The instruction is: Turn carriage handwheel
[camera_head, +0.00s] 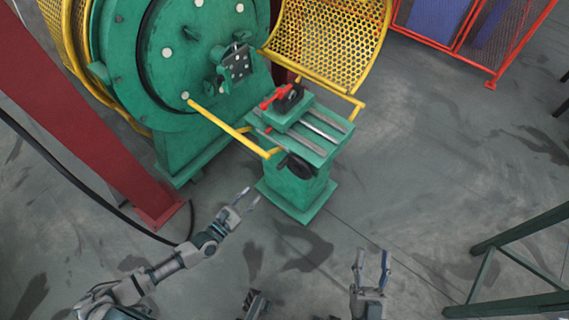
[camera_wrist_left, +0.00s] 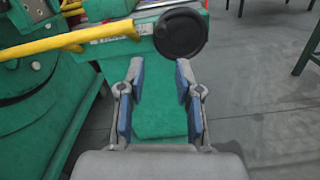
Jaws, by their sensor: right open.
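The carriage handwheel (camera_head: 300,166) is a dark disc on the near side of the green carriage stand (camera_head: 318,188). In the left wrist view the handwheel (camera_wrist_left: 181,34) is a black round wheel just beyond and above my fingertips, slightly right of centre. My left gripper (camera_head: 249,196) is to the left of and below the wheel in the head view. It also shows in the left wrist view (camera_wrist_left: 158,75), with its fingers apart, nothing between them, and not touching the wheel. My right gripper (camera_head: 372,256) is open and empty over the floor, right of and below the stand.
A yellow bar (camera_head: 235,132) runs beside the carriage, left of the handwheel. A red clamp part (camera_head: 276,97) sits on the carriage. The green drum machine (camera_head: 180,55) stands behind. A red beam (camera_head: 75,110) is at left, green frame legs (camera_head: 490,265) at lower right.

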